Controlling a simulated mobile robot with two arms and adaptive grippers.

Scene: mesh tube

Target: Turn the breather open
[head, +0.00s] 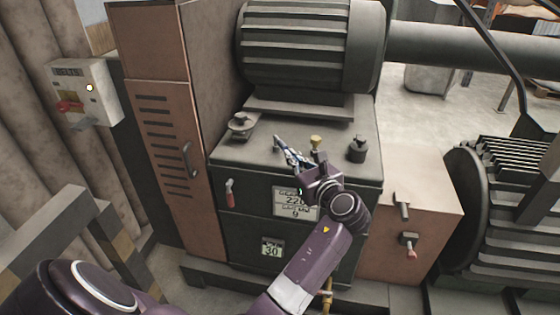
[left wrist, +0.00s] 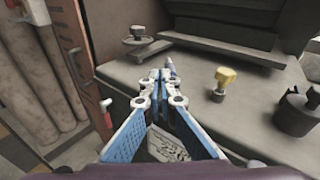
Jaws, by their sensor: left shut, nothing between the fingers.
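My left gripper (head: 282,146) is shut and empty above the top of the dark green box (head: 240,155). It also shows in the left wrist view (left wrist: 160,78), its blue fingers together. Several fittings stand on the box: a round dark cap (head: 242,125) at the left, a small yellow-topped fitting (head: 316,141) right of the fingers, and a dark knobbed cap (head: 358,149) at the right. I cannot tell for sure which is the breather. In the left wrist view the yellow-topped fitting (left wrist: 224,80) stands apart from the fingers. A small pale piece (left wrist: 170,66) shows just beyond the fingertips, partly hidden.
A red handle (head: 229,193) is on the box's front. A ribbed motor (head: 300,45) overhangs the back of the box top. A brown cabinet (head: 165,130) stands close at the left. A brown box (head: 425,215) with two levers stands at the right.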

